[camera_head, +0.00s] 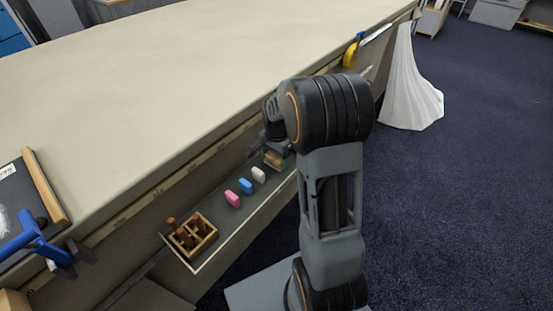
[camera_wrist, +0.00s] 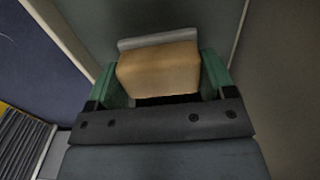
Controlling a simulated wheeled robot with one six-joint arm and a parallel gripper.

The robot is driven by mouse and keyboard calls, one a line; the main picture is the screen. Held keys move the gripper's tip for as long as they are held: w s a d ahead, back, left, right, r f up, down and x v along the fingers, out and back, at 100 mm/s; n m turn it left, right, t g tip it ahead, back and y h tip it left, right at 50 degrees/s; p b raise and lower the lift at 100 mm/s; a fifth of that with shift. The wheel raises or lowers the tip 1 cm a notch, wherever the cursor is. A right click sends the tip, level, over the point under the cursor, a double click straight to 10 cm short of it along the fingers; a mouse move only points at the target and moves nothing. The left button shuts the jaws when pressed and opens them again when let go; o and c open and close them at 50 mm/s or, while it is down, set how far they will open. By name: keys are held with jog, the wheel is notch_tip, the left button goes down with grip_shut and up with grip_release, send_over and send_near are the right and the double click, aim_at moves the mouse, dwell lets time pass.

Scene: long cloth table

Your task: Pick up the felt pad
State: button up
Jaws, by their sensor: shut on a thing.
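The felt pad, a tan wood-like block with a grey layer along its far edge, shows in the wrist view (camera_wrist: 158,70). It sits between the green fingers of my gripper (camera_wrist: 163,78), which is shut on it with a finger at each side. In the head view the tan block (camera_head: 273,159) shows small at the tray's far end, beside my gripper (camera_head: 281,149), which is partly hidden by my arm. I cannot tell whether the block touches the tray floor.
The narrow tray (camera_head: 207,262) along the table side holds a white piece (camera_head: 258,175), a blue piece (camera_head: 246,186), a pink piece (camera_head: 232,200) and a wooden compartment box (camera_head: 193,252). The table top (camera_head: 150,90) is largely bare. White cloth (camera_head: 410,95) hangs at the far end.

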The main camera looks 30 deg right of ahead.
jog(key=shift+r, duration=0.1)
jog(key=shift+c, duration=0.2)
jog(key=shift+r, duration=0.3)
jog(key=r, duration=0.2)
jog(key=r+p, duration=0.1)
jog(key=shift+s+r, duration=0.2)
jog(key=shift+s, duration=0.1)
jog(key=s+a+r+p, duration=0.1)
jog(key=s+r, duration=0.3)
jog(key=s, duration=0.2)
jog(key=s+r+p, duration=0.1)
jog(key=s+r, duration=0.3)
jog(key=s, duration=0.3)
jog(key=shift+s+a+r+p, duration=0.15)
jog(key=shift+a+r+p, duration=0.15)
jog(key=shift+a+r, duration=0.1)
